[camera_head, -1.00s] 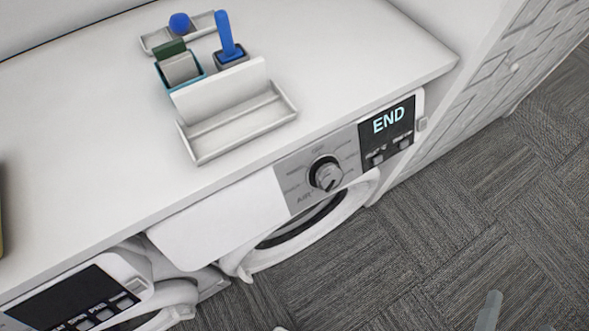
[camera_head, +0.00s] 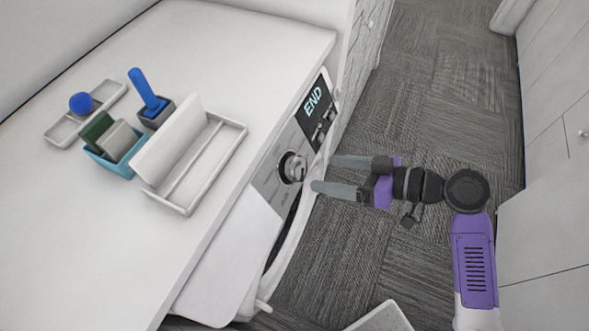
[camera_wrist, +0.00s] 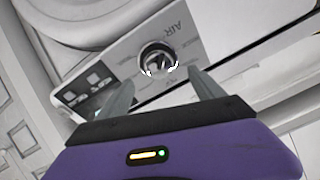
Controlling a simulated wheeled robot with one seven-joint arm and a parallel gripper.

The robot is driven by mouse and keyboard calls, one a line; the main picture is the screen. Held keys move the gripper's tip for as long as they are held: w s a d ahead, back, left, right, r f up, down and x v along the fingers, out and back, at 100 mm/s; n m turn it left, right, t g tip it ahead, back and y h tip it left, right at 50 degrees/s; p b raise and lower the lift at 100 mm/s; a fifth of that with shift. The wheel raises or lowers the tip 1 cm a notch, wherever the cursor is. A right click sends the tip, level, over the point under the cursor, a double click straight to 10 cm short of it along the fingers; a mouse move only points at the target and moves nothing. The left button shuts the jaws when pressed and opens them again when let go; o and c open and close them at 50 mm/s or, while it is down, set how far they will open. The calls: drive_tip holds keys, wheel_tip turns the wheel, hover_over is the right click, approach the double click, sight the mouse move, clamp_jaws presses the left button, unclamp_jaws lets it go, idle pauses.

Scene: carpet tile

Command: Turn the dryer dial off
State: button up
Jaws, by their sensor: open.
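The dryer dial (camera_head: 292,167) is a round silver knob on the grey control panel of the white dryer (camera_head: 236,262), under the counter. Beside it the dark display (camera_head: 314,101) reads END. My gripper (camera_head: 322,174) is open, its two grey fingers pointing at the dial from the right. In the head view the fingertips look close to the dial, apart from it. In the wrist view the dial (camera_wrist: 157,58) lies ahead, between and beyond the fingers (camera_wrist: 160,88). Nothing is between the fingers. The AIR mark shows beside the dial; its exact pointer angle is unclear.
The white counter (camera_head: 255,40) overhangs the dryer on the left. It holds a white tray (camera_head: 215,165), a teal box (camera_head: 118,163), a blue-handled brush (camera_head: 145,90) and a blue ball (camera_head: 80,103). Carpet (camera_head: 425,95) is open behind my arm; white cabinets (camera_head: 550,215) stand right.

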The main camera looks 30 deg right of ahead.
sight(302, 169)
drive_tip(key=p+x, duration=0.1)
drive_tip(key=x, duration=0.6)
drive_tip(key=shift+w+f, duration=0.1)
drive_tip(key=shift+w, duration=0.1)
drive_tip(key=shift+c, duration=0.5)
drive_tip(key=c, duration=1.3)
